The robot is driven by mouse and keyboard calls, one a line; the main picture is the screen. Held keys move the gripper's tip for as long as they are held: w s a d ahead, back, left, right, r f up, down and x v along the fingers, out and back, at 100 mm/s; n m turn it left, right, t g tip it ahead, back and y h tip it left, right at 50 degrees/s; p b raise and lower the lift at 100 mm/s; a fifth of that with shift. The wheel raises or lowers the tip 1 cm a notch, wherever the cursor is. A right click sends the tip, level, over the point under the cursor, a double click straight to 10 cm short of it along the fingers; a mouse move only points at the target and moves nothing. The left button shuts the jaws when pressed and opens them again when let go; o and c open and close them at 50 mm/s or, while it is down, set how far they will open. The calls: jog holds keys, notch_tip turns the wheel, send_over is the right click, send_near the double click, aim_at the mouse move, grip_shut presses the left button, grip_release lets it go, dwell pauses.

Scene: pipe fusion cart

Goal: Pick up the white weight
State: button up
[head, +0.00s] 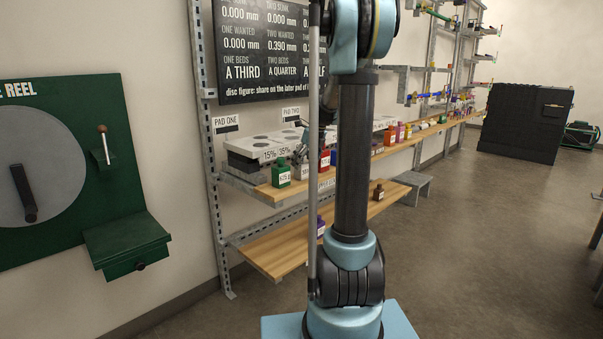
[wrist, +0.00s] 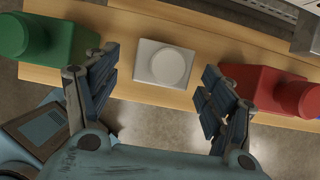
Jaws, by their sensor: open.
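The white weight (wrist: 143,66) stands on a wooden shelf in the wrist view, seen from above, with a square body and a round top. It sits between a green weight (wrist: 60,42) on the left and a red weight (wrist: 262,92) on the right. My gripper (wrist: 161,72) is open and empty, its fingers apart on either side of the white weight in the picture. I cannot tell whether the fingers reach down to its height. In the head view, my gripper is mostly hidden behind my arm, near the green weight (head: 281,174) and red weight (head: 324,161).
The upper wooden shelf (head: 268,193) carries a row of coloured weights close together. A grey pad block (head: 262,146) stands behind them against the wall. A lower wooden shelf (head: 275,250) holds a few small items.

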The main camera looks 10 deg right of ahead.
aim_at(304, 164)
jog(key=shift+x, duration=2.1)
jog(key=shift+w, duration=0.1)
jog(key=c, duration=1.4)
